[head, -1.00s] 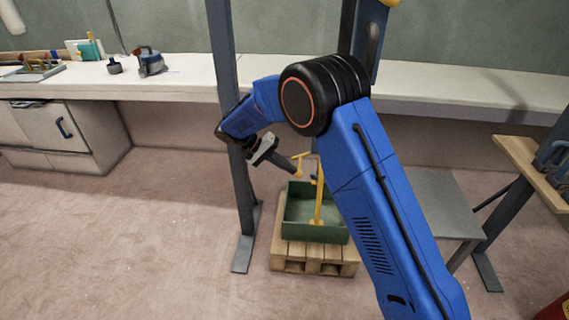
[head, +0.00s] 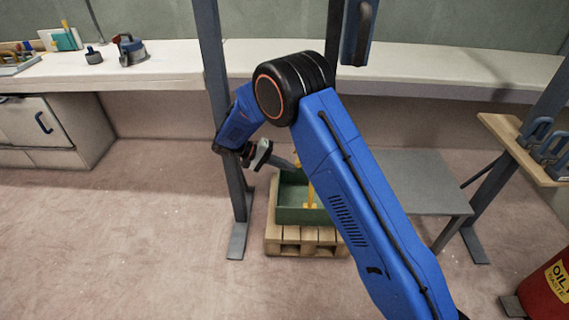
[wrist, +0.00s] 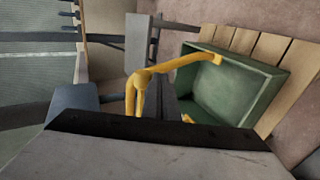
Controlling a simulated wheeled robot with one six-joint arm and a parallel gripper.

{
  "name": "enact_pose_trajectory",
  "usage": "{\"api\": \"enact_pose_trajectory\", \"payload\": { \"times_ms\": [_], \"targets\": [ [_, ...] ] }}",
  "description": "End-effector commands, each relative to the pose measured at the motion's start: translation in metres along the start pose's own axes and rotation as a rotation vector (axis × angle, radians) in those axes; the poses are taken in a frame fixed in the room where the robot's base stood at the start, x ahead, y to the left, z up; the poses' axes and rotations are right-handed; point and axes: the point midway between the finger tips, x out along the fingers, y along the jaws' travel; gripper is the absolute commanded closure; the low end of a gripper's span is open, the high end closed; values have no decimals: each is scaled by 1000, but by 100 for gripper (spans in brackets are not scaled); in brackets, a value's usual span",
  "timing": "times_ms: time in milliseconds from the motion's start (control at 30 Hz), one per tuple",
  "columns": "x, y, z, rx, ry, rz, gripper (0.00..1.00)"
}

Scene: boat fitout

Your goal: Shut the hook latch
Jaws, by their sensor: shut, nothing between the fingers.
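A yellow part (wrist: 145,78), which looks like the hook with its latch, shows in the wrist view as a rounded joint with a slim arm reaching right to a knob over a green box. Its lower end is hidden behind the grey gripper body. In the head view only a short piece of yellow (head: 309,193) shows, beside my blue arm and above the box. My gripper (head: 283,163) is shut and empty, pointing right at the box's upper left. I cannot tell whether it touches the yellow part or whether the latch is open.
The green box (head: 300,215) sits on a wooden pallet (head: 290,249). A grey upright post (head: 238,190) stands just left of it, close to my wrist. A grey low table (head: 425,185) is to the right, a white bench (head: 190,62) behind. The floor at left is clear.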

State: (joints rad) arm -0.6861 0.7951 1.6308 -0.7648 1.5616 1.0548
Motion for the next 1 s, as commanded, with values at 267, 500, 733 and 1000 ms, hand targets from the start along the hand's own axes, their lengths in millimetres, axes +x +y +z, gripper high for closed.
{"api": "enact_pose_trajectory", "payload": {
  "times_ms": [267, 500, 733, 1000],
  "targets": [
    [14, -3, 1, 0, 0, 0, 100],
    [15, -3, 1, 0, 1, 0, 100],
    [15, -3, 1, 0, 0, 0, 100],
    [15, -3, 1, 0, 0, 0, 100]
  ]
}}
